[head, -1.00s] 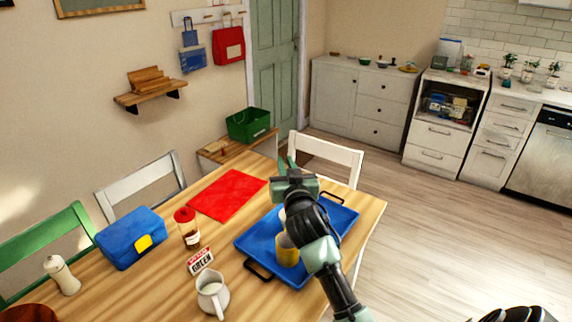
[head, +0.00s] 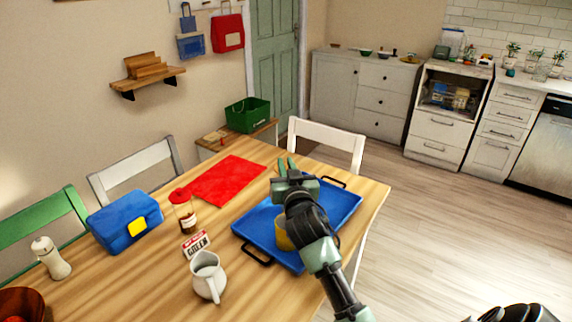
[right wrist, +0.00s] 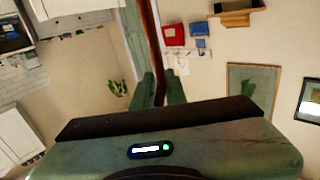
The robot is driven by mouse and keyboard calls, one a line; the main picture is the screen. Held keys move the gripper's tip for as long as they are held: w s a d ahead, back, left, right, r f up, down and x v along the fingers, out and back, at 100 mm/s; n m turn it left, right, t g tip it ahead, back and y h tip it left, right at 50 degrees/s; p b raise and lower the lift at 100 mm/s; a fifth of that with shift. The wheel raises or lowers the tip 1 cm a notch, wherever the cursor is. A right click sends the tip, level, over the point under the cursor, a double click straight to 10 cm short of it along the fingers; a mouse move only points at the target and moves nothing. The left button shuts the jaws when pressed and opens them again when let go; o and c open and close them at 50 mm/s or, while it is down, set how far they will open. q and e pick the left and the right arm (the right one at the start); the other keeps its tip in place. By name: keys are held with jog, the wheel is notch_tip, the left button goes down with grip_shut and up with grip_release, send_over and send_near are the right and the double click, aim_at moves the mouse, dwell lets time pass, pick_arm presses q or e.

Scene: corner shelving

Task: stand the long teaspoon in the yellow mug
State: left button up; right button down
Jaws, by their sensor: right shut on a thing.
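The yellow mug (head: 283,236) stands on the blue tray (head: 262,226), partly hidden behind my right arm. My right gripper (head: 286,166) is above the tray's far left part, its fingers pointing up in the head view. In the right wrist view my right gripper (right wrist: 160,90) is shut on a long thin reddish-brown thing, seemingly the handle of the teaspoon (right wrist: 153,40). It runs from between the fingers to the top of the picture; its ends are hidden. I cannot make out the spoon in the head view.
A white chair (head: 327,145) stands behind the table. Bare wood shows around the jug.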

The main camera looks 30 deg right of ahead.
jog(key=shift+f+b, duration=1.4)
jog(key=shift+f, duration=0.75)
jog(key=c, duration=1.4)
grip_release()
jog(key=shift+o, duration=0.2)
jog(key=shift+s, duration=0.1)
jog(key=v, duration=0.7)
jog(key=shift+s+b, duration=0.3)
jog(key=shift+b, duration=0.1)
jog(key=shift+a+f, duration=0.1)
jog(key=shift+a, duration=0.1)
